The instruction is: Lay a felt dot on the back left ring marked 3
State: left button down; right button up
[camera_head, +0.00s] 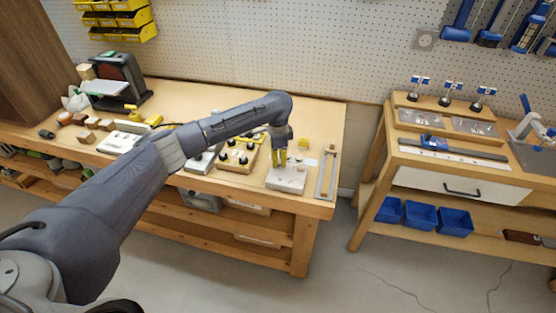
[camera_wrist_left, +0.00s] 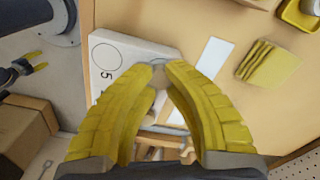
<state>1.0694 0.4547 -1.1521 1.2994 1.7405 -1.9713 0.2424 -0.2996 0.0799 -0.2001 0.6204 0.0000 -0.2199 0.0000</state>
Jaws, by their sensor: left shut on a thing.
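A pale board (camera_head: 287,181) lies near the front right of the left-hand bench. In the left wrist view the board (camera_wrist_left: 128,48) shows one black ring (camera_wrist_left: 106,57) beside a 5. No ring marked 3 can be made out; my fingers cover part of the board. My left gripper (camera_head: 279,158) points down over the board's back edge. In its wrist view the yellow fingers (camera_wrist_left: 160,70) close on a small greyish thing, mostly hidden, perhaps a felt dot. My right gripper (camera_wrist_left: 37,62) shows small at that view's left edge, its tips apart and empty.
A white strip (camera_wrist_left: 213,57) and a yellow stack (camera_wrist_left: 268,65) lie beside the board. A wooden block with black knobs (camera_head: 236,157) stands left of it, and a metal rail frame (camera_head: 327,174) right. A second bench (camera_head: 440,160) stands across a gap.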

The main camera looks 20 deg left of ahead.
pick_arm(q)
jog(key=shift+f, duration=0.3)
dwell(0.9)
jog(key=c, duration=1.1)
grip_release()
jog(key=shift+r, duration=0.1)
jog(key=shift+r, duration=3.4)
jog(key=shift+a, duration=0.1)
